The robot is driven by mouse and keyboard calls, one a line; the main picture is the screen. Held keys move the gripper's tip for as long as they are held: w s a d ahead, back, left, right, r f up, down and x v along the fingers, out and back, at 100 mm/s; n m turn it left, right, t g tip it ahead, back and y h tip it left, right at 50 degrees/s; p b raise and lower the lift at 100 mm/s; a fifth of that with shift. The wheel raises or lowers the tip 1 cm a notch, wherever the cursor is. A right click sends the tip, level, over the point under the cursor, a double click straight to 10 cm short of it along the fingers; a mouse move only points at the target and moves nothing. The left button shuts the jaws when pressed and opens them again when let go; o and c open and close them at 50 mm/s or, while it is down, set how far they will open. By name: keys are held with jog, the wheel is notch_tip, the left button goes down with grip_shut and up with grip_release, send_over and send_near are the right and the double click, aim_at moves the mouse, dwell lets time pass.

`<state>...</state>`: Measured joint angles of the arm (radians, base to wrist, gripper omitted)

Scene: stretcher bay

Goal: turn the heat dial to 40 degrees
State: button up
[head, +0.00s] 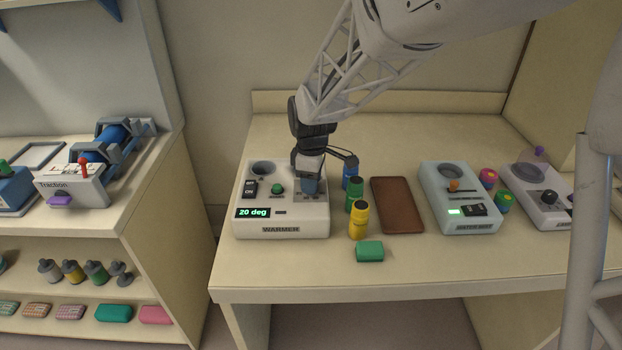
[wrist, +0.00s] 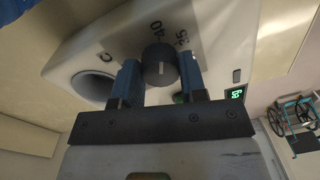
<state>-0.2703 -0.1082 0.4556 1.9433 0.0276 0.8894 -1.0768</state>
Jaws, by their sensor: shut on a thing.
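The white warmer (head: 283,222) stands at the left of the bench, and its green display (head: 253,212) reads 20 deg. My gripper (head: 309,188) points down over the right side of its top and hides the dial in the head view. In the wrist view the dark round heat dial (wrist: 158,58) sits between the blue fingers of my gripper (wrist: 160,82), which are shut on it. A short pale mark shows on the dial's near face. The printed numbers 40 and 35 show beyond the dial; the other scale marks are hidden or unclear.
The warmer also has a black switch (head: 250,188), a green button (head: 278,188) and a round well (head: 263,168). Close to its right stand green (head: 355,195) and yellow (head: 359,220) bottles, a blue bottle (head: 350,176) and a brown tray (head: 397,205). A green block (head: 370,251) lies in front.

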dwell(0.3)
jog(key=o, duration=0.9)
jog(key=shift+r, duration=0.15)
jog(key=shift+w+r, duration=0.15)
jog(key=shift+r, duration=3.65)
